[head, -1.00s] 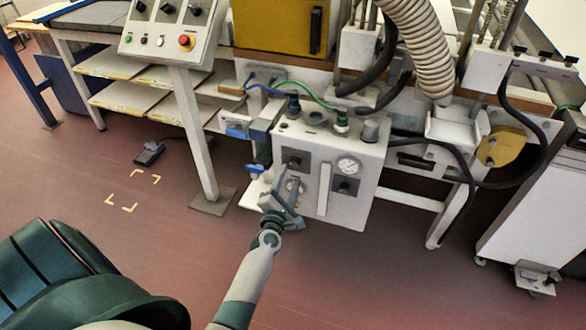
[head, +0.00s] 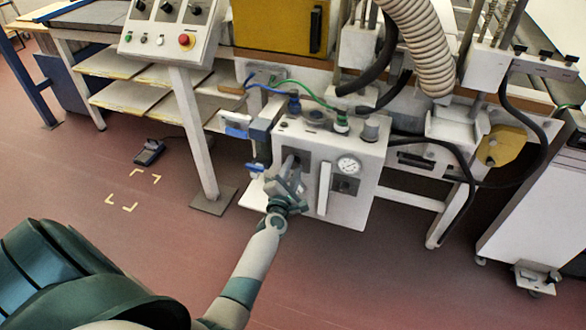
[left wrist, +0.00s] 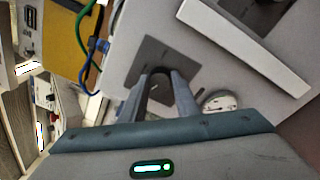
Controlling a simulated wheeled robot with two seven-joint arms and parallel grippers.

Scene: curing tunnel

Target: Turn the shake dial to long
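A white control box (head: 345,212) stands below the bench, with dark square dial plates on its front; their lettering is too small to read. My left gripper (head: 291,168) is at the upper left dial plate (head: 302,156). In the left wrist view, my left gripper's two fingers (left wrist: 160,78) reach over that dark plate (left wrist: 190,71) with a gap between them. The dial knob is mostly hidden at the fingertips, and I cannot tell whether they touch it. Which dial is the shake dial is not readable. My right gripper is not in view.
A round gauge (head: 348,165) and a long white handle (head: 325,188) are just right of my gripper. Blue and green hoses (head: 318,101) run into the box top. A blue valve lever (head: 254,167) is on its left. The floor in front is clear.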

